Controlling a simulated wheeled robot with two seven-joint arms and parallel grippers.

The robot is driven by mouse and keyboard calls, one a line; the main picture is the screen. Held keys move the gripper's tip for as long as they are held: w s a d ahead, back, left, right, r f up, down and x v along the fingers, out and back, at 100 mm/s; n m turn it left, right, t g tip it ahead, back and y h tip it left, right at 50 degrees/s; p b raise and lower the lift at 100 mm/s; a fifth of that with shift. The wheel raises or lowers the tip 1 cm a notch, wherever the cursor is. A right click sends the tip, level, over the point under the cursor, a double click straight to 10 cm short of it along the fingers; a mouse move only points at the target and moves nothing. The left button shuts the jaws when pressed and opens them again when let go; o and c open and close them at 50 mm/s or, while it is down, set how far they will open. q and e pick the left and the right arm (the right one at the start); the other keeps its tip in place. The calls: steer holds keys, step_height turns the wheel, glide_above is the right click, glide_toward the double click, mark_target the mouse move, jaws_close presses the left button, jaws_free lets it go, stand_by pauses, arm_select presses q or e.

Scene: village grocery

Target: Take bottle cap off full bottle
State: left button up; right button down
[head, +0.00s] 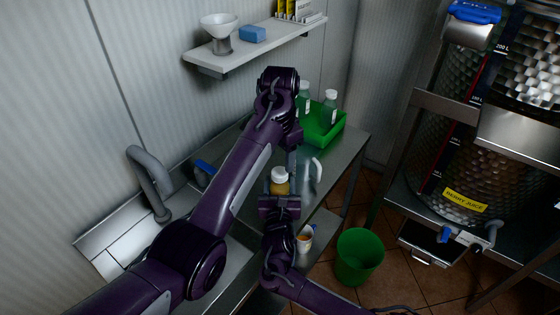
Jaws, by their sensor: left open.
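A bottle (281,188) with yellow-amber contents stands upright near the middle, over the steel counter. Its white cap (280,174) is on its top. My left arm comes in from the left, bends over at the top and points down. My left gripper (292,160) is open just above and behind the cap, partly hidden by its own wrist, with no contact visible. My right gripper (279,200) is at the bottle's lower part and hides it. Its fingers are not clear enough to tell whether they close on the bottle.
A clear jug with a white handle (316,170) is right of the bottle. A cup (305,240) and green bin (358,258) are below. A sink tap (150,180) stands left. A steel tank (470,170) stands right.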

mark_target(280, 172)
arm_select(q)
steer(key=m, duration=0.2)
steer(key=r+m, duration=0.1)
steer(key=shift+m, duration=0.4)
steer(key=m, duration=0.2)
steer(key=r+m, duration=0.1)
steer(key=m, duration=0.1)
steer(key=shift+m, duration=0.3)
steer(key=m, duration=0.2)
steer(key=r+m, duration=0.1)
steer(key=m, duration=0.2)
steer(key=shift+r, duration=0.15)
steer(key=shift+m, duration=0.6)
steer(key=shift+f, duration=0.25)
step_height(280, 172, down, 7)
steer(key=shift+f, duration=0.2)
steer(key=shift+c, duration=0.5)
